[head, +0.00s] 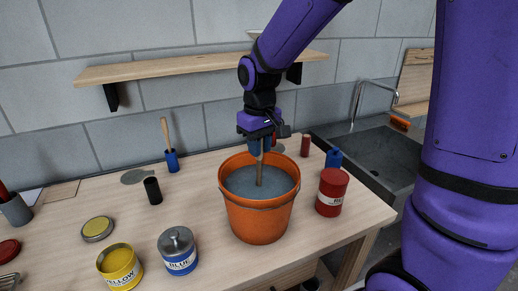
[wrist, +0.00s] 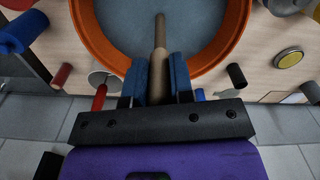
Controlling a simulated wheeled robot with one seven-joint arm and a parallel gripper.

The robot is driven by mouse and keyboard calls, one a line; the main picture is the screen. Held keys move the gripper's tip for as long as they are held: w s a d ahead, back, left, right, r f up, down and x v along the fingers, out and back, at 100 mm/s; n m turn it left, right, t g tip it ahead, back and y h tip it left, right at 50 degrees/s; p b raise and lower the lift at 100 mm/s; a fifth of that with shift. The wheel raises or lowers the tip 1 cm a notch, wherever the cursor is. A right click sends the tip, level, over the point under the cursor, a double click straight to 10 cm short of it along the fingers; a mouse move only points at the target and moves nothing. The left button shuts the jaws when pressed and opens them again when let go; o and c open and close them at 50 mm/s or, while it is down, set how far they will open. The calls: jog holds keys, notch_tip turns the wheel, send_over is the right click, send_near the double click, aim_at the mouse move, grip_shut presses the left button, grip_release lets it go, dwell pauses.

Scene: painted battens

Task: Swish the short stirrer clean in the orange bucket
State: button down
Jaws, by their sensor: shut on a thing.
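The orange bucket (head: 257,218) stands on the wooden bench and holds grey-blue liquid (head: 245,182). My gripper (head: 260,145) is above the bucket's back rim, with its blue fingers shut on a wooden stirrer (head: 259,172).
A red can (head: 332,192) stands close right of the bucket. A blue can (head: 178,251) and an open yellow can (head: 119,267) stand front left. A blue holder (head: 172,161) with a wooden-handled tool is at the back. A wooden shelf (head: 180,68) hangs above; a sink (head: 378,150) is at right.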

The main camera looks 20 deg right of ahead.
dwell(0.5)
jog(key=shift+r, duration=4.8)
